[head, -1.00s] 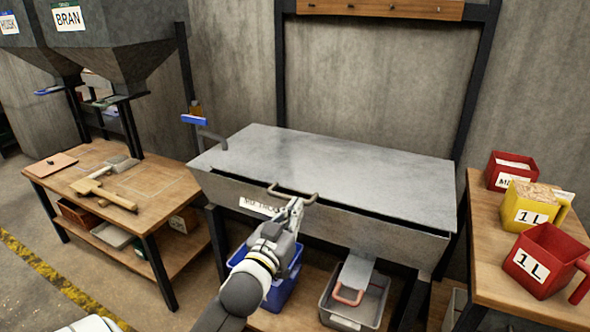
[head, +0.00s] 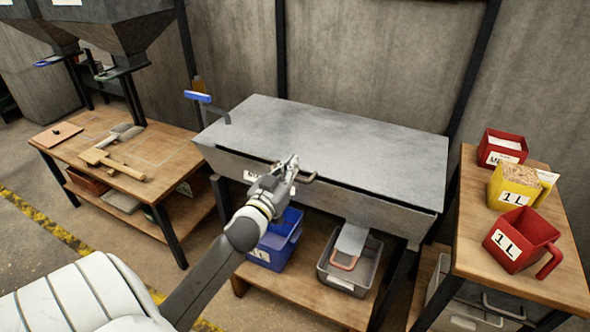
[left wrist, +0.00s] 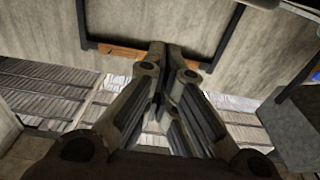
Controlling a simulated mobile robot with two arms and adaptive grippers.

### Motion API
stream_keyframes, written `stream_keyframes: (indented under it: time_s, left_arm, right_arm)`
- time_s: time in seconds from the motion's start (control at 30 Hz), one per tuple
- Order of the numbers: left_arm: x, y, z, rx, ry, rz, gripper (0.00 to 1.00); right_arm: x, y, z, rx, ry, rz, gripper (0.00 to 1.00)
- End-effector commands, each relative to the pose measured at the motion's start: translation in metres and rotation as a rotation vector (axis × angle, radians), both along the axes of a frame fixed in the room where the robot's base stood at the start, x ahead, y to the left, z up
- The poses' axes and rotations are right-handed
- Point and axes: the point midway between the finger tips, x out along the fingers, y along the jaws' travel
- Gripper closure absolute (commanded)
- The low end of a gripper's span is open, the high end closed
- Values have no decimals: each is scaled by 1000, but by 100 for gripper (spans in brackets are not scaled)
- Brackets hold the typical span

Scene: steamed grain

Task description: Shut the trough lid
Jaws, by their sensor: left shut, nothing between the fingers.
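The trough lid (head: 330,135) is a grey metal sheet lying over the trough (head: 345,203). A thin dark line runs between its front edge and the trough's front wall, so I cannot tell if it is fully seated. The lid's bent bar handle (head: 309,178) is at the middle of the front edge, its left part hidden by my gripper. My left gripper (head: 293,162) is shut and empty at the handle's left end; contact is unclear. The left wrist view shows its fingers (left wrist: 162,52) together, pointing toward the back wall. My right gripper is in neither view.
A wooden bench (head: 160,160) with a mallet (head: 110,169) stands left. A table (head: 540,275) with red and yellow scoops (head: 515,187) stands right. A blue bin (head: 276,245) and a grey bin (head: 350,270) sit under the trough. A blue-handled lever (head: 198,96) rises at the trough's back left.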

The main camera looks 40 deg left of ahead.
Motion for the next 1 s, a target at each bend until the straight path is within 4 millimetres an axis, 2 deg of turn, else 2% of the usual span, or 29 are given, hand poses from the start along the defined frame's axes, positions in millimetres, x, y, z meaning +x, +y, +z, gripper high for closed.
stream_keyframes:
  time_s: [0.2, 0.3, 0.5, 1.0]
  left_arm:
    - [37, 9, 6, 1, -1, 1, 100]
    - [32, 7, -16, -3, 4, 2, 100]
    - [26, 6, -33, -2, 0, 1, 100]
    - [25, 6, -40, 0, 1, 1, 100]
  right_arm:
    - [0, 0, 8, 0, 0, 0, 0]
    - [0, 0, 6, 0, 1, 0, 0]
    - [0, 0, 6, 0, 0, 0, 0]
    - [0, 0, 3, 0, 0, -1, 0]
